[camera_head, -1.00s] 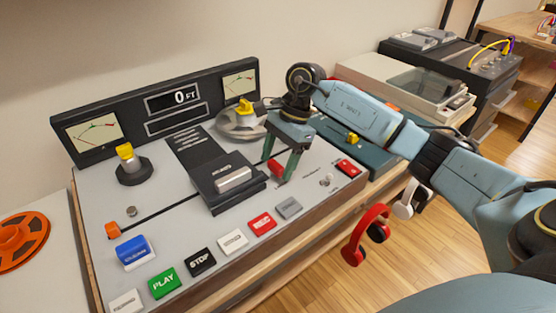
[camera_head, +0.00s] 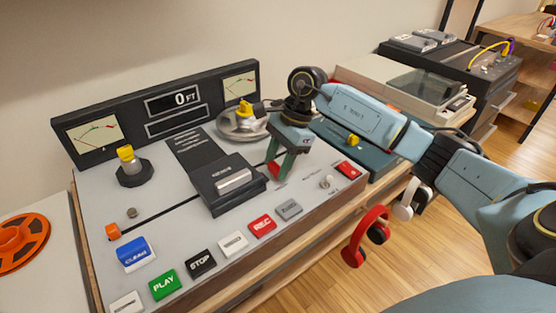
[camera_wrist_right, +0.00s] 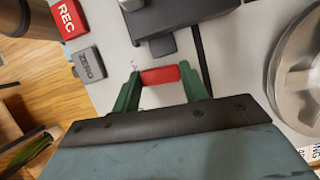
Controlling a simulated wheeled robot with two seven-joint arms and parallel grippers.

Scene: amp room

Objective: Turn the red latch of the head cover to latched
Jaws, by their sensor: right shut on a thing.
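The red latch (camera_head: 273,170) is beside the right edge of the dark head cover (camera_head: 215,190) on the grey tape deck panel. My right gripper (camera_head: 279,173) reaches down over it from the right. Its green fingers are shut on the latch, which partly hide it in the head view. In the right wrist view, the red latch (camera_wrist_right: 160,75) spans the gap between the two fingertips. Part of the head cover (camera_wrist_right: 177,17) shows at the top of that view. My left gripper is not in view.
A metal reel hub with a yellow knob (camera_head: 245,107) stands close behind my right gripper. A red button (camera_head: 348,169) and a small toggle (camera_head: 327,181) are to its right. Red headphones (camera_head: 364,232) hang off the front edge. Several labelled buttons line the panel front.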

